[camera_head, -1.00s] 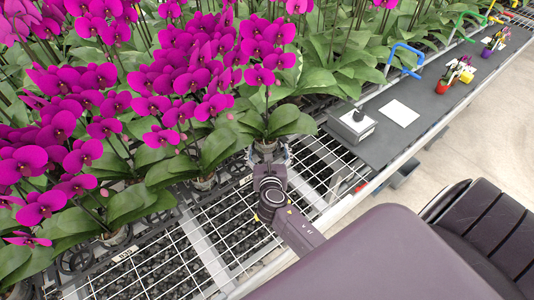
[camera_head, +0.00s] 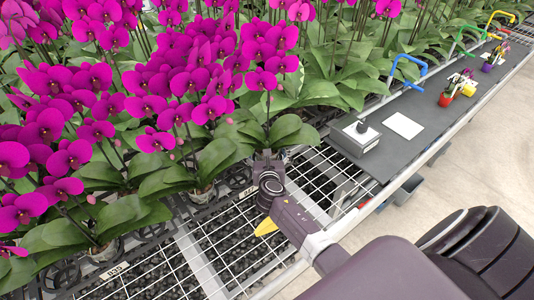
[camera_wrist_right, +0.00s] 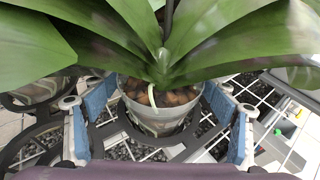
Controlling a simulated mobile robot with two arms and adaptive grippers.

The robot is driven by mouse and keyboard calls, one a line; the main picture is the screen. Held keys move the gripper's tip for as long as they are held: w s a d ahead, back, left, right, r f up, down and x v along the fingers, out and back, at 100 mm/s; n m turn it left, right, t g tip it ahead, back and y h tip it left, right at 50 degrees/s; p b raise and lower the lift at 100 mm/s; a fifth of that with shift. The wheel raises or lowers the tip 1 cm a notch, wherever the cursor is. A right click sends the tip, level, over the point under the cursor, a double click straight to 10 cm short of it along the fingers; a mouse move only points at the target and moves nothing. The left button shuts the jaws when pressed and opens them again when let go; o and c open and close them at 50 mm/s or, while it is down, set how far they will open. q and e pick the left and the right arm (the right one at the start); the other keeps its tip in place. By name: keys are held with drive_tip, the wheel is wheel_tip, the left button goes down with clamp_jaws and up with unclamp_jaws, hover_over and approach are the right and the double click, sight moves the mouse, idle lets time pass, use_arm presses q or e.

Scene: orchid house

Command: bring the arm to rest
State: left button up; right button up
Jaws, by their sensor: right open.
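My right gripper (camera_head: 268,160) is at a potted orchid with magenta flowers (camera_head: 262,77) at the bench's front edge. In the right wrist view the open fingers of the gripper (camera_wrist_right: 160,125) stand on either side of the clear pot (camera_wrist_right: 158,110), with gaps between the blue pads and the pot. The pot holds brown bark and a pale root and stands upright in a black ring holder (camera_wrist_right: 115,135). Broad green leaves (camera_wrist_right: 225,40) hang above the fingers. In the head view the fingertips are largely hidden by leaves and my wrist. My left gripper is not in view.
More magenta orchids (camera_head: 50,190) crowd the bench to the left. A white wire grid (camera_head: 205,250) lies in front. To the right, a dark mat (camera_head: 430,105) bears a grey box (camera_head: 355,135), a white card (camera_head: 403,126) and small potted plants. Coloured hoops (camera_head: 408,62) stand behind it.

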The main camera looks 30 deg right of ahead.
drive_tip(key=shift+c, duration=0.6)
drive_tip(key=c, duration=1)
drive_tip(key=shift+r, duration=0.1)
drive_tip(key=c, duration=0.7)
drive_tip(key=shift+r+p, duration=0.15)
drive_tip(key=shift+p, duration=0.15)
drive_tip(key=shift+c, duration=1.1)
